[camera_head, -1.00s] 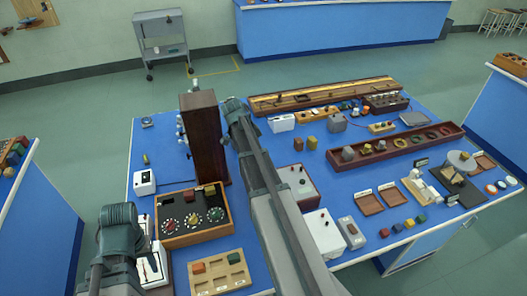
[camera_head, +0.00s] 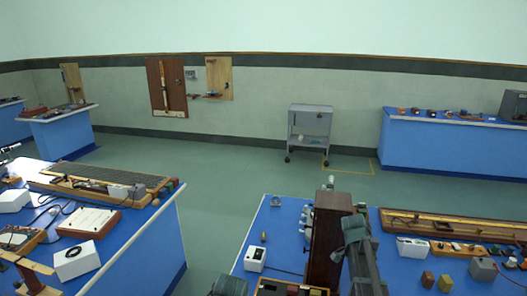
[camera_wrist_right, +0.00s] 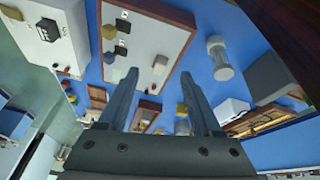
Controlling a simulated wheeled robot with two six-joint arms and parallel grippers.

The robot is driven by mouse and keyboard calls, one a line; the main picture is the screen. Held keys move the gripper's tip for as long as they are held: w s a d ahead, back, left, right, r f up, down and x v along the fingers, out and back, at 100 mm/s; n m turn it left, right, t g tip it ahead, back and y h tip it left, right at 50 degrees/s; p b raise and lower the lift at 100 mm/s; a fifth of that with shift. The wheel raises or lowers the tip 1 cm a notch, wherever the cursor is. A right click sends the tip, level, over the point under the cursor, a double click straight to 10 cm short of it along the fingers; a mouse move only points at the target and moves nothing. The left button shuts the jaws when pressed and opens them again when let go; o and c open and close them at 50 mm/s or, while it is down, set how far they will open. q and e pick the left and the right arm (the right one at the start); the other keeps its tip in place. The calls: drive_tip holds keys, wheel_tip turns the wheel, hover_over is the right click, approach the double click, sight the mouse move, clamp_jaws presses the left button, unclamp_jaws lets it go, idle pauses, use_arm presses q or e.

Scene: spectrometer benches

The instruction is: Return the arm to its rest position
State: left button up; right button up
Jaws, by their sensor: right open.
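My right gripper (camera_wrist_right: 158,75) shows in the right wrist view with its two fingers spread apart and nothing between them. The fingers stand over a blue bench carrying apparatus. In the head view, a grey link of my right arm (camera_head: 362,255) rises from the bottom edge beside a tall dark wooden case (camera_head: 325,240). The right gripper itself is outside the head view. Only the top of a dark joint of my left arm (camera_head: 229,287) shows at the bottom edge. My left gripper is out of sight.
The near bench (camera_head: 285,218) carries a long wooden tray (camera_head: 450,225) and a white box (camera_head: 412,248). Another blue bench (camera_head: 150,235) with instruments stands at left. A grey trolley (camera_head: 309,128) is by the back wall. Open floor lies between the benches and wall.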

drive_tip(key=s+a+f+n+y, duration=0.1)
drive_tip(key=s+a+n, duration=0.4)
drive_tip(key=a, duration=0.6)
drive_tip(key=s+a+f+n+y+b, duration=0.1)
drive_tip(key=s+a+n, duration=0.5)
drive_tip(key=a+n, duration=0.4)
drive_tip(key=s+a+f+n+b, duration=0.1)
drive_tip(key=s+a+n, duration=0.5)
drive_tip(key=a, duration=0.6)
drive_tip(key=shift+s+f+n+t+y, duration=0.25)
drive_tip(key=shift+f+n+t+y, duration=0.2)
drive_tip(key=shift+n, duration=0.35)
